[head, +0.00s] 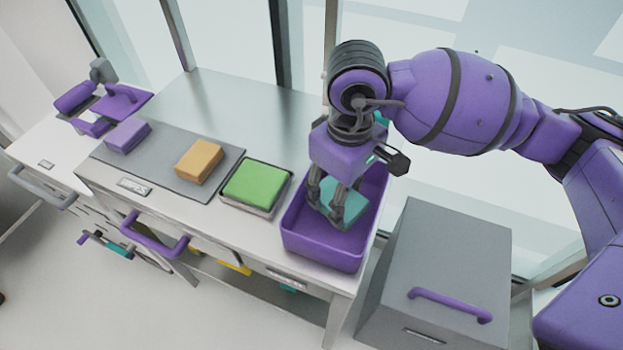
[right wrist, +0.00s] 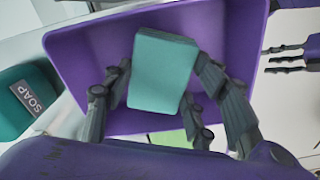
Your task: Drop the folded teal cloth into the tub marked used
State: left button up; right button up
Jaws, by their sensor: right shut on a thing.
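The teal cloth (head: 338,204) is a folded block held inside the top of the purple tub (head: 323,250). My right gripper (head: 340,212) reaches down from above and is shut on it. In the right wrist view the cloth (right wrist: 163,70) sits between the dark fingers, with the tub (right wrist: 88,62) behind it. Bare tub floor shows around the cloth; I cannot tell how far above the floor it is. I can read no marking on the tub. At the right edge of the right wrist view, my left gripper (right wrist: 284,58) shows with its fingers apart and empty.
A green block (head: 256,184) lies in a tray left of the tub. Orange (head: 200,160) and lilac (head: 128,136) blocks lie on a grey mat (head: 187,187). A teal soap bottle (right wrist: 22,100) stands beside the tub. A grey bin (head: 437,265) with a purple handle stands right of the counter.

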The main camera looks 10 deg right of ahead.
jog(key=shift+f, duration=1.7)
jog(key=shift+f, duration=0.15)
jog(key=o, duration=1.1)
notch_tip(320, 180, up, 12)
jog(key=shift+r+b, duration=0.2)
jog(key=shift+b, duration=0.2)
